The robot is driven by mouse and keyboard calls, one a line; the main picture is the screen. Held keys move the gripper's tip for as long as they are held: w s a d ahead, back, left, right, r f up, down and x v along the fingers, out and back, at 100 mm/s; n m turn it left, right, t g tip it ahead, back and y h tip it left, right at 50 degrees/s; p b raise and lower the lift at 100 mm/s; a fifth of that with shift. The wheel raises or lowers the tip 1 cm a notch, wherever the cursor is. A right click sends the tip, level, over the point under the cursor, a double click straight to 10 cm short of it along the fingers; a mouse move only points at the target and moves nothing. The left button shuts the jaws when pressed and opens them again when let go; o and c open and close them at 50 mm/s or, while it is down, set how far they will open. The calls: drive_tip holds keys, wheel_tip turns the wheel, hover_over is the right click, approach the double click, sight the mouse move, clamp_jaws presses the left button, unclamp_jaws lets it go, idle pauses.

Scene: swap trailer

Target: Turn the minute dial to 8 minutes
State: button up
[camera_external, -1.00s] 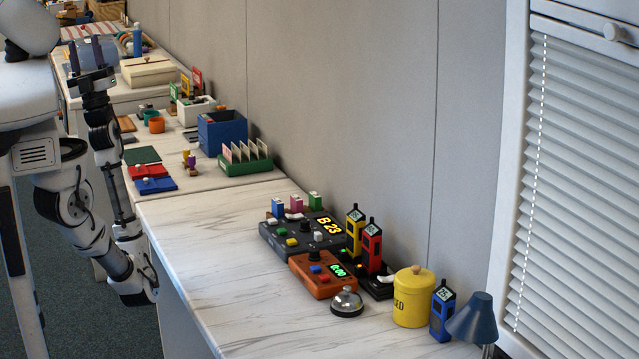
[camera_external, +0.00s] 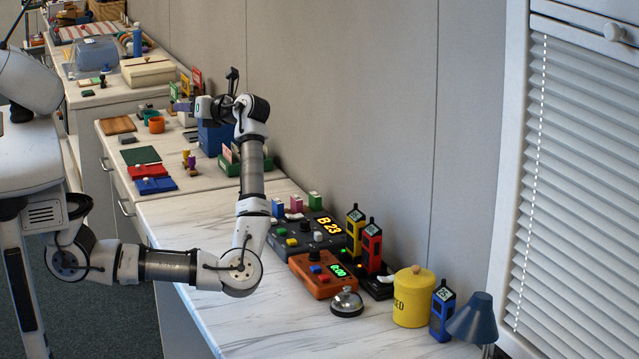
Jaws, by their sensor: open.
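An orange timer box (camera_external: 312,286) lies on the near white counter, with a green lit display (camera_external: 338,270) that seems to read 0:00. A small black knob (camera_external: 314,255) at its back edge looks like the minute dial; its pointer is too small to read. A blue and a red button sit on the box's top. My gripper (camera_external: 232,78) is raised at the end of the folded arm, over the farther counter near the wall, well apart from the timer. It is open and looks empty; its fingers are small and partly hidden by the wrist.
A dark console (camera_external: 285,243) with a B 23 display stands behind the timer. A silver bell (camera_external: 346,303) sits in front of it. Red (camera_external: 371,250) and yellow devices, a yellow canister (camera_external: 412,298) and a blue lamp (camera_external: 474,320) stand rightward. The counter's front left is clear.

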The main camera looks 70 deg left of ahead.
drive_tip(key=w+d+f+m+t+h+b, duration=0.1)
drive_tip(key=w+d+f+m+t+h, duration=0.1)
drive_tip(key=w+d+f+t, duration=0.45)
drive_tip(key=m+t+h+b, duration=0.25)
drive_tip(key=m+h, duration=0.25)
drive_tip(key=h, duration=0.4)
approach(314, 250)
drive_tip(key=shift+y, duration=0.3)
drive_tip(key=b+x, duration=0.1)
drive_tip(key=x, duration=0.8)
drive_tip(key=shift+d, duration=0.2)
drive_tip(key=shift+n+g, duration=0.3)
drive_tip(key=c, duration=1)
